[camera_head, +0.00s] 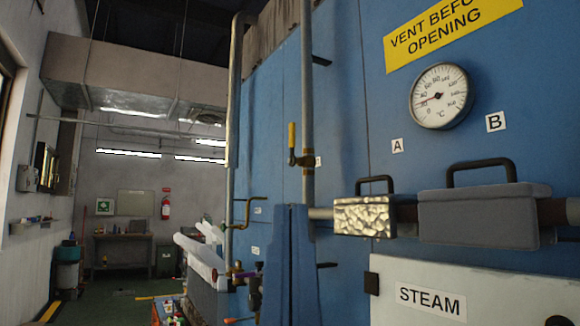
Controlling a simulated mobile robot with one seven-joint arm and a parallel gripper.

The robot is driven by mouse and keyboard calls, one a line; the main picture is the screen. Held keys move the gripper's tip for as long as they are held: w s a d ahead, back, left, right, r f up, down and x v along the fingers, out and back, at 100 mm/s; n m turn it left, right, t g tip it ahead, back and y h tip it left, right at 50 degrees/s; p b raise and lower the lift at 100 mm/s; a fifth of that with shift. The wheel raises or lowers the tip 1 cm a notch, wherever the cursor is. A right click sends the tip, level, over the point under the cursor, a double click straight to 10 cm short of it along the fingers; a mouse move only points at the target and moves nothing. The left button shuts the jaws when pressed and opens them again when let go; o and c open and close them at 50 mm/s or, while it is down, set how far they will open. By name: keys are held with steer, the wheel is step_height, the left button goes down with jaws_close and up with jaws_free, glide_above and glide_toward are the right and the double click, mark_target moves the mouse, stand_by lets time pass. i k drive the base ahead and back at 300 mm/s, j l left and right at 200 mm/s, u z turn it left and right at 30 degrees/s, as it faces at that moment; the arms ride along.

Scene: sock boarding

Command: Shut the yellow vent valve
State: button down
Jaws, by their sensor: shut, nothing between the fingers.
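The yellow valve handle (291,136) stands upright on the thin vertical grey pipe (307,95), in the middle of the view. The handle points up, roughly in line with this pipe. Its brass body (300,160) is at the handle's lower end, against the pipe. Nothing touches the handle. My gripper is not in this view.
A blue machine wall (345,120) stands behind the pipe. Two handled blocks, one silvery (364,216) and one grey (480,215), sit on a horizontal pipe at right. A round gauge (439,96) is above. A brass lever (247,212) is at lower left. Green floor (115,305) lies beyond.

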mark_target(291, 161)
steer(key=i+j, duration=0.35)
steer(key=i+j+z, duration=0.1)
steer(key=i+j, duration=0.25)
steer(key=j, duration=0.2)
steer(key=i+j+z, duration=0.1)
steer(key=i+j, duration=0.25)
steer(key=j, duration=0.15)
steer(key=i, duration=0.55)
steer(key=j+z, duration=0.05)
